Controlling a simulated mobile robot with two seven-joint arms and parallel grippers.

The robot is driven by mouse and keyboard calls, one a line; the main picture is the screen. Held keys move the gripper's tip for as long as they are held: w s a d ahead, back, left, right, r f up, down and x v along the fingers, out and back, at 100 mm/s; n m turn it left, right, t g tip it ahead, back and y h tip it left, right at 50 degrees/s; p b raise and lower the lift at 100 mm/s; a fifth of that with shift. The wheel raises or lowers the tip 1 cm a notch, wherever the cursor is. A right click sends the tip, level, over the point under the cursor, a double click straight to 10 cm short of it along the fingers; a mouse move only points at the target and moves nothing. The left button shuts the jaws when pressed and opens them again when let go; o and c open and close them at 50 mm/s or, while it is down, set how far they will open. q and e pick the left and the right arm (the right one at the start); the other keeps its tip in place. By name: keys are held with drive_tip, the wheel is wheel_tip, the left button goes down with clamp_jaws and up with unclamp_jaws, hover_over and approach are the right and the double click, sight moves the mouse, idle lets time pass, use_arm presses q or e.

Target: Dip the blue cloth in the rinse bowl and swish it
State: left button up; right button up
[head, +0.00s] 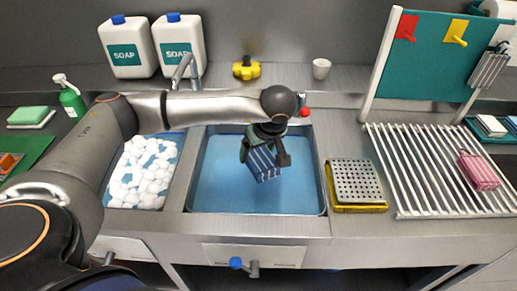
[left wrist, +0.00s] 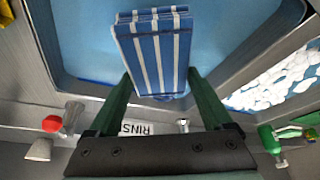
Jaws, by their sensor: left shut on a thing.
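The blue cloth (head: 263,163) with white stripes is folded into a pad. It also shows large in the left wrist view (left wrist: 155,55). My left gripper (head: 265,152) points down over the rinse bowl, with its green fingers shut on either side of the cloth. The rinse bowl (head: 225,205) is a rectangular steel basin of blue water at the middle of the counter. The cloth is within the bowl's outline, tilted; I cannot tell whether its lower edge touches the water. My right gripper is not in view.
A basin of white foam (head: 140,172) lies left of the bowl. A perforated plate on a yellow base (head: 357,185) and a drying rack (head: 425,165) with a pink cloth (head: 478,170) are to the right. A faucet (head: 184,72) and soap jugs (head: 125,47) stand behind.

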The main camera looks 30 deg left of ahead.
use_arm(q)
wheel_tip(320, 180, down, 15)
drive_tip(key=b, duration=1)
drive_tip(key=shift+f+b, duration=0.15)
drive_tip(key=shift+b, duration=0.15)
drive_tip(key=shift+f+b, duration=0.5)
drive_tip(key=shift+f, duration=0.35)
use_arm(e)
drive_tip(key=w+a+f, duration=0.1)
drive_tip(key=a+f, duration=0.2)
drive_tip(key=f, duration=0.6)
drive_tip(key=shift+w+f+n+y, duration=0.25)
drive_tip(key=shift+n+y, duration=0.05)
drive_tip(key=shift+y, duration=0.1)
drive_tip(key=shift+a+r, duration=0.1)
use_arm(q)
drive_tip(key=shift+d+f, duration=0.1)
drive_tip(key=shift+d, duration=0.05)
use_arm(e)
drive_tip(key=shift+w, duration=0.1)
